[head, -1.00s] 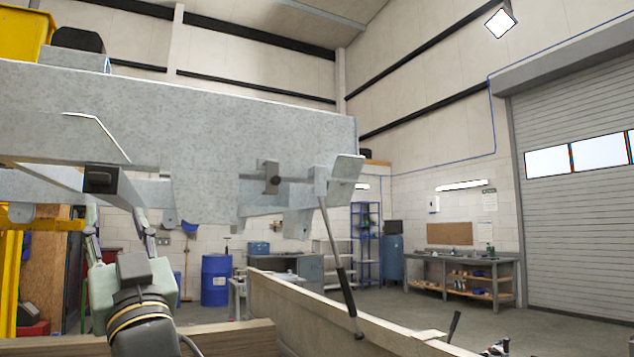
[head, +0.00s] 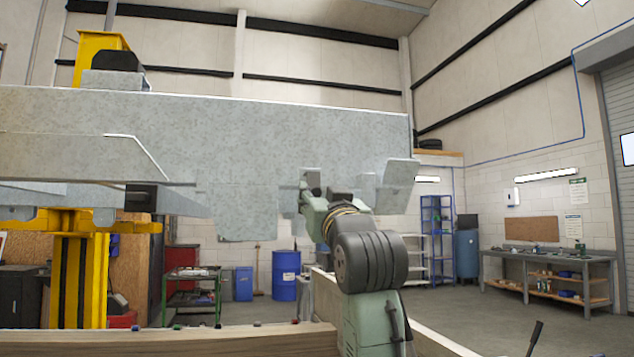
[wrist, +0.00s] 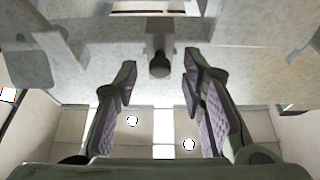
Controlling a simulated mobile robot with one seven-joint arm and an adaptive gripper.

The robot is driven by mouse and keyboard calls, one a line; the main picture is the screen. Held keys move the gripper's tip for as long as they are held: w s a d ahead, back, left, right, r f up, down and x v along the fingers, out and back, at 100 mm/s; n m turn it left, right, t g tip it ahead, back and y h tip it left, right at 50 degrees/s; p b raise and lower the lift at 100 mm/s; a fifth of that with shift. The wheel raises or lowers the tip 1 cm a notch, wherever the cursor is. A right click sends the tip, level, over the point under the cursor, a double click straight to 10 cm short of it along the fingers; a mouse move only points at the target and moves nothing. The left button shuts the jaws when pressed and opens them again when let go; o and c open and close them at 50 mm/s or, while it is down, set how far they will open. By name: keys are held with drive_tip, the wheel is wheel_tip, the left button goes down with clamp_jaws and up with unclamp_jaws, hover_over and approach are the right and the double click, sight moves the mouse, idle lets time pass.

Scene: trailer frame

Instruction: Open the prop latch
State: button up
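The frame beam (head: 230,130) is a large mottled grey plate across the head view. In the wrist view, a small grey bracket with a dark round knob (wrist: 160,64) stands out from the beam; I take it to be the prop latch. My gripper (wrist: 159,78) is open, one finger on each side, with the knob just ahead between the fingertips and clear gaps on both sides. In the head view my gripper (head: 308,192) is at the beam's lower right part and hides the latch. The dark-handled rod is not clearly visible now.
A grey angled plate (head: 399,178) sticks out right of my gripper. A yellow stand (head: 82,270) is under the beam at left. A wooden board (head: 230,340) runs along the front. A workbench (head: 550,270) stands far right, with open floor before it.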

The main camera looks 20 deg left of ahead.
drive_tip(key=shift+p+x, duration=0.35)
drive_tip(key=shift+x, duration=1)
drive_tip(key=shift+c, duration=0.2)
clamp_jaws()
